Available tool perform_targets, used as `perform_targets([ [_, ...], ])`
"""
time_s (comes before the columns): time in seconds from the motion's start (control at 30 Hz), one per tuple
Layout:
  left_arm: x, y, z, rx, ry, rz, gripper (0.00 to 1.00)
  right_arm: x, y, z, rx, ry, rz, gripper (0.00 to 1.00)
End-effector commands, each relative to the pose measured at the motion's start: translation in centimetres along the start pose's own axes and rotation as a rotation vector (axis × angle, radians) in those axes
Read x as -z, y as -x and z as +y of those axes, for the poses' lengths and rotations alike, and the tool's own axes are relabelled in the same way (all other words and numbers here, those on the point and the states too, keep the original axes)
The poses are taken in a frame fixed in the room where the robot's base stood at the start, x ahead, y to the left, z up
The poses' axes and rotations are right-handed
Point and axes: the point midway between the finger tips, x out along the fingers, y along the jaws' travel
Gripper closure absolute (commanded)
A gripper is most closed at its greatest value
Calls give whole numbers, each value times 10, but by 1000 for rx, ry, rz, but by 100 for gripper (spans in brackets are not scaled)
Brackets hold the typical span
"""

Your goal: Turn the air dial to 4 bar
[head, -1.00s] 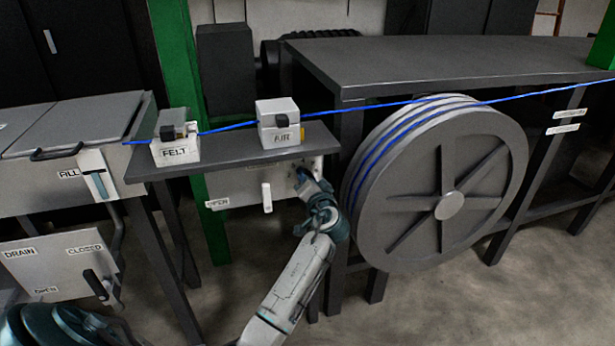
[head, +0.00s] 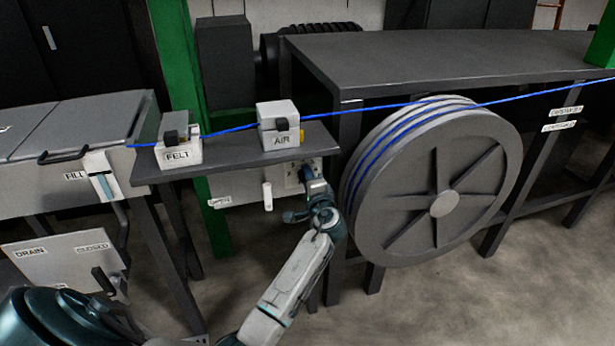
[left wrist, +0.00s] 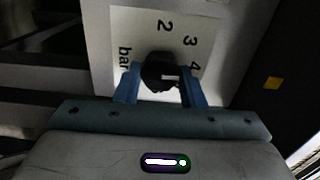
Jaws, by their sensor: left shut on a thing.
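The air dial is a dark round knob (left wrist: 160,72) on a pale scale plate (left wrist: 150,22) printed with 2, 3, 4 and "bar" in the left wrist view. A white mark on the knob points right, close to the 4, whose lower part is partly hidden by a finger. My left gripper (left wrist: 160,80) is shut on the knob, one blue finger on each side. My right gripper is not in view.
The grey shelf (head: 235,154) is just above my gripper and carries the FELT box (head: 178,142). A large reel (head: 420,185) with blue cable stands close to the right of my arm. A white lever (head: 267,196) is left of the gripper.

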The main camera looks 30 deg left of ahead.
Motion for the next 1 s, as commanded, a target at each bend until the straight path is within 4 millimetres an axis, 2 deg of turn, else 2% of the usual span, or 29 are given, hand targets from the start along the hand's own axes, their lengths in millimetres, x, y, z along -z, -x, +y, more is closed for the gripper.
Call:
perform_targets([
  [0.57, 0, 0, 2, -3, -29, 0, 87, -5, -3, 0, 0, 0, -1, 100],
  [0.6, 0, 0, 2, -3, -29, 0, 56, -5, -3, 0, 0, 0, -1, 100],
  [0.67, 0, 0, 2, -2, -29, 0, 44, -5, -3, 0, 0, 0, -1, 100],
  [1.0, 0, 3, 1, -2, -28, 1, 43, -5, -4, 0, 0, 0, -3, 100],
])
